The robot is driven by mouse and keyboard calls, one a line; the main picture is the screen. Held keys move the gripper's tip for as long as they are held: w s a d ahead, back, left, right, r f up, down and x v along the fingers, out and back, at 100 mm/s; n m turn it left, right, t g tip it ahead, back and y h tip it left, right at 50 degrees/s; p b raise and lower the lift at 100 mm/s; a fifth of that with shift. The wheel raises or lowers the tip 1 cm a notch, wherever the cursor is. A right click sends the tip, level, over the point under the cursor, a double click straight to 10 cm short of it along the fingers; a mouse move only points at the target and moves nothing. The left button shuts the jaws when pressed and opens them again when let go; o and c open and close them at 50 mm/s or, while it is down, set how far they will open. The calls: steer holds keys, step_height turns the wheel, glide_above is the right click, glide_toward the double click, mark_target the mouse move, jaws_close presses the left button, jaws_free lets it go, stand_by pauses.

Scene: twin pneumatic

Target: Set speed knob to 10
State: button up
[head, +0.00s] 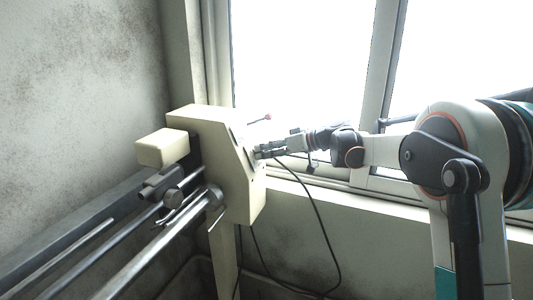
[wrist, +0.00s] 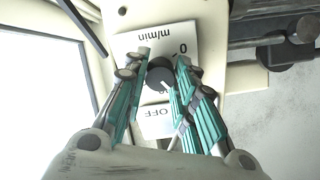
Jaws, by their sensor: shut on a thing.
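The speed knob (wrist: 160,76) is a dark round knob with a pale pointer line, on a white dial plate (wrist: 130,42) that shows "m/min" and a "0", upside down in the wrist view. My gripper (wrist: 161,72) has its teal-padded fingers on both sides of the knob and is shut on it. The pointer aims toward the lower right in the wrist view; the scale number beside it is hidden by the fingers. In the head view my gripper (head: 258,154) reaches the right face of the cream machine housing (head: 212,150); the knob cannot be made out there.
A white "OFF" label (wrist: 158,122) lies below the dial in the wrist view. A red-tipped lever (head: 268,118) sticks out above my gripper. A black cable (head: 318,210) hangs below my arm. Metal rails (head: 130,250) run to the lower left, and a window (head: 300,60) is behind.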

steer(key=n, duration=0.5)
steer(key=shift+f, duration=0.1)
stand_by(0.5)
steer(key=o, duration=1.1)
steer(key=shift+d, duration=0.15)
steer(key=v, duration=1.2)
